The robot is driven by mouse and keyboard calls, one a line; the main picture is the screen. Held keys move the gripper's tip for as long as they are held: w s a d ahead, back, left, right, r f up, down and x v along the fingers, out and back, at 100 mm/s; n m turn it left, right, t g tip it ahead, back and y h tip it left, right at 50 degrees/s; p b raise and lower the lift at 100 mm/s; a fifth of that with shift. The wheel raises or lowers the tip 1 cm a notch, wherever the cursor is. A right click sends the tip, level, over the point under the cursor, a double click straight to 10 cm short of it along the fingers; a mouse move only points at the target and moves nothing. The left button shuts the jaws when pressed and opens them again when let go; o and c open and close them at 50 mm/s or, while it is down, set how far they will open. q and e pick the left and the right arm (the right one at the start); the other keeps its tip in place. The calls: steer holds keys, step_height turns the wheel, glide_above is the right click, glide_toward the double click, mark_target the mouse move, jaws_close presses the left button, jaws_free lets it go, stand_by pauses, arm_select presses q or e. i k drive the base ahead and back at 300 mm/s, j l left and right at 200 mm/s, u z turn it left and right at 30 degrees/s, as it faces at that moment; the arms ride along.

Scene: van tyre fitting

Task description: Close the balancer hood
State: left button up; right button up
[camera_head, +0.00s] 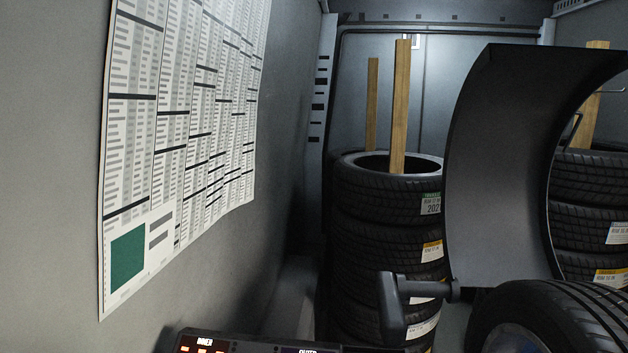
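The balancer hood (500,165) is a dark curved panel standing raised at the right of the head view. Its hinge arm (400,295) shows at its lower left. A tyre on a wheel (560,318) sits below the hood at the bottom right, partly cut off by the frame edge. The top of the balancer's display panel (250,344), with lit red digits, shows at the bottom edge. Neither of my grippers is in view.
A stack of tyres (385,205) with wooden posts (401,105) stands behind the hood, and another stack (590,210) stands to its right. A printed chart (175,130) hangs on the left wall. The space in front of the left wall looks clear.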

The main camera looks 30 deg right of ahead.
mark_target(515, 104)
steer(key=k+l+z, duration=0.2)
steer(key=l+z, duration=0.3)
steer(key=k+l+z, duration=0.1)
steer(key=l+z, duration=0.9)
steer(key=i+l+z, duration=0.1)
steer(key=l+z, duration=0.4)
steer(key=i+l+z, duration=0.15)
steer(key=l+z, duration=0.35)
steer(key=i+l+z, duration=0.25)
steer(key=z, duration=0.2)
steer(key=i+l+u, duration=0.15)
steer(key=i, duration=0.15)
steer(key=i+u, duration=0.15)
steer(key=i, duration=0.2)
